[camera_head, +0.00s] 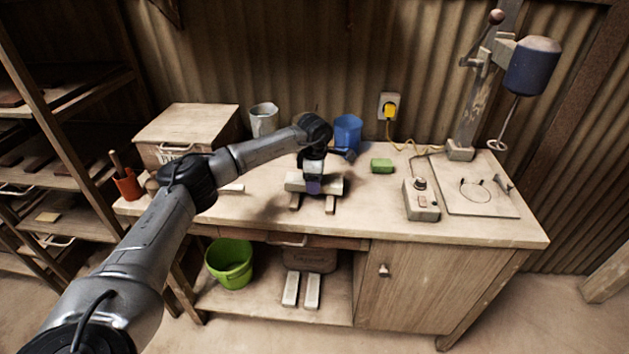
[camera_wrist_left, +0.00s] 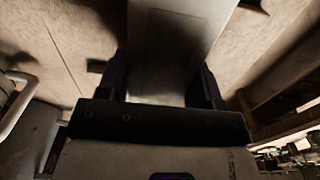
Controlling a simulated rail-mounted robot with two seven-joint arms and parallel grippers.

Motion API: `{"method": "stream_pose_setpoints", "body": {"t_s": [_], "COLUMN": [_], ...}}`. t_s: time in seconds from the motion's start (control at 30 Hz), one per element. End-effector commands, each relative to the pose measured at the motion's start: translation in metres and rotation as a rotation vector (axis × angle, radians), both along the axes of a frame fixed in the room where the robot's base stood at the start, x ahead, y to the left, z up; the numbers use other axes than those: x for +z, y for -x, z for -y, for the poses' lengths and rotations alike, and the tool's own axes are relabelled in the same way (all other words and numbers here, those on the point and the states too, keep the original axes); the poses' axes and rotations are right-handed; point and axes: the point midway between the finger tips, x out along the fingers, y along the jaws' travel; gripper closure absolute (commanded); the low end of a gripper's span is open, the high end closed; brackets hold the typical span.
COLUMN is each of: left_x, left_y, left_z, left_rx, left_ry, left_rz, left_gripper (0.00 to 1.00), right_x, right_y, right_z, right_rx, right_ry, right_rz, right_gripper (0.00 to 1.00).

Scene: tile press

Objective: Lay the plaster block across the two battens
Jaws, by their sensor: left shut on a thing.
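The pale plaster block (camera_head: 296,182) is at the middle of the workbench in the head view, level and lying crosswise over the two battens. The left batten (camera_head: 295,203) and the right batten (camera_head: 330,205) stick out from under its front side. I cannot tell whether the block touches them or hangs just above. My left gripper (camera_head: 313,187) reaches down from above and is shut on the block near its middle. In the left wrist view the block (camera_wrist_left: 178,45) sits between the two dark fingers of the gripper (camera_wrist_left: 163,85). My right gripper is not in view.
Behind stand a wooden box (camera_head: 190,125), a grey pot (camera_head: 264,120) and a blue bucket (camera_head: 347,132). A green block (camera_head: 381,166) and a control box (camera_head: 421,200) lie to the right, near a stirrer stand (camera_head: 470,115). The front bench top is clear.

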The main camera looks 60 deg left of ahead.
Motion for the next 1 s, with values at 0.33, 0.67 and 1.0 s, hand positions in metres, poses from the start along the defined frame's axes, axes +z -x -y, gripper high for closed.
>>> {"method": "stream_pose_setpoints", "body": {"t_s": [0.33,0.67,1.0], "left_x": [-0.006,-0.006,0.031], "left_y": [0.000,0.000,0.000], "left_z": [0.000,0.000,0.000], "left_rx": [0.000,0.000,0.001], "left_ry": [-0.001,-0.001,0.000], "left_rz": [-0.001,-0.001,0.003], "left_gripper": [0.29,0.15,0.15], "right_x": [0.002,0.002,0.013], "right_y": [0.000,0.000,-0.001], "right_z": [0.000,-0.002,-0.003], "right_rx": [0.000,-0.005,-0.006], "right_ry": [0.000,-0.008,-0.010], "right_rz": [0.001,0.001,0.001], "right_gripper": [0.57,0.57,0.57]}}
